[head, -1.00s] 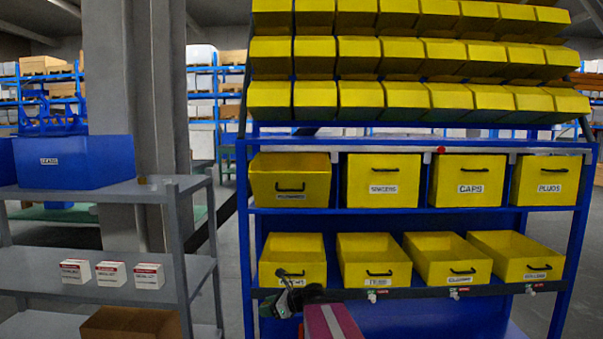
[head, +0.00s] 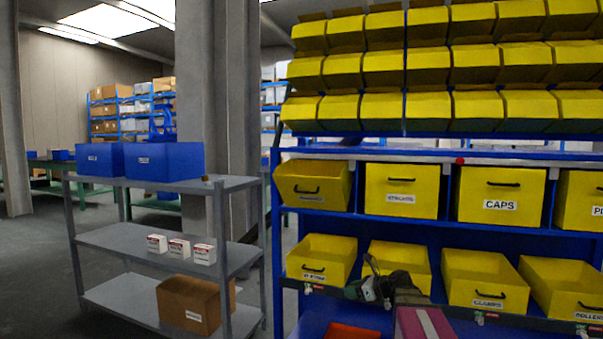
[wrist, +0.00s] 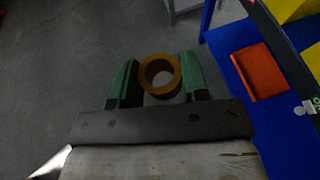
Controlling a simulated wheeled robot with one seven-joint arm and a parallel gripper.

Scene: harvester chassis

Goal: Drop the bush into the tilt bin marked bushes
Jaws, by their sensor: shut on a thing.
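The bush is a brown-gold ring (wrist: 146,78) between the two green fingers of my gripper (wrist: 162,79) in the wrist view. My gripper is shut on it, over bare floor beside the blue rack. In the head view my gripper (head: 372,287) shows in front of the lower row of yellow bins, and the bush cannot be made out there. The lower row holds open bins: a leftmost one (head: 325,254), one partly behind my gripper (head: 410,258), and one labelled CLAMPS (head: 487,272). I cannot read a label saying bushes in any view.
The blue rack (head: 274,215) also holds an upper row with a tilted bin (head: 312,184) and a CAPS bin (head: 503,180). An orange-red tray (wrist: 262,72) lies low on the rack. A grey shelf (head: 110,240) with a cardboard box (head: 190,304) stands left. Floor is open at far left.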

